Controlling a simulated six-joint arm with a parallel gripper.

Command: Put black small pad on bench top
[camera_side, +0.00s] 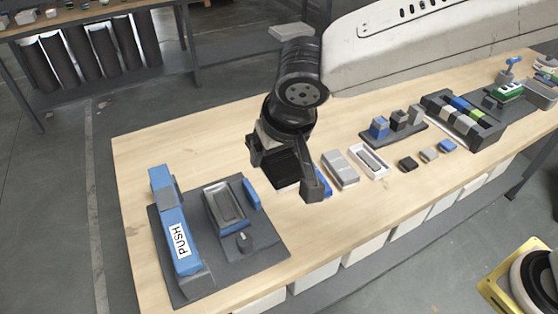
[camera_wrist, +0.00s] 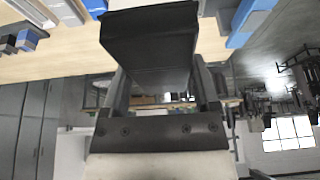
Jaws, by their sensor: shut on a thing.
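My gripper (camera_side: 285,172) is shut on a black, block-like pad (camera_side: 283,168), with one finger on each side of it. The pad hangs over the wooden bench top (camera_side: 145,146) in the side view, above the middle part. Its height over the bench is hard to judge. In the wrist view the black pad (camera_wrist: 150,48) sits between the fingers and hides what lies behind it. A smaller black block (camera_side: 408,164) lies on the bench to the right.
A dark mat (camera_side: 270,250) with a blue PUSH fixture (camera_side: 175,225) and grey tray (camera_side: 226,206) is at left. A grey block (camera_side: 340,169), white tray (camera_side: 370,161) and blue-and-grey blocks (camera_side: 395,126) are right of my gripper. The bench's far left is bare.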

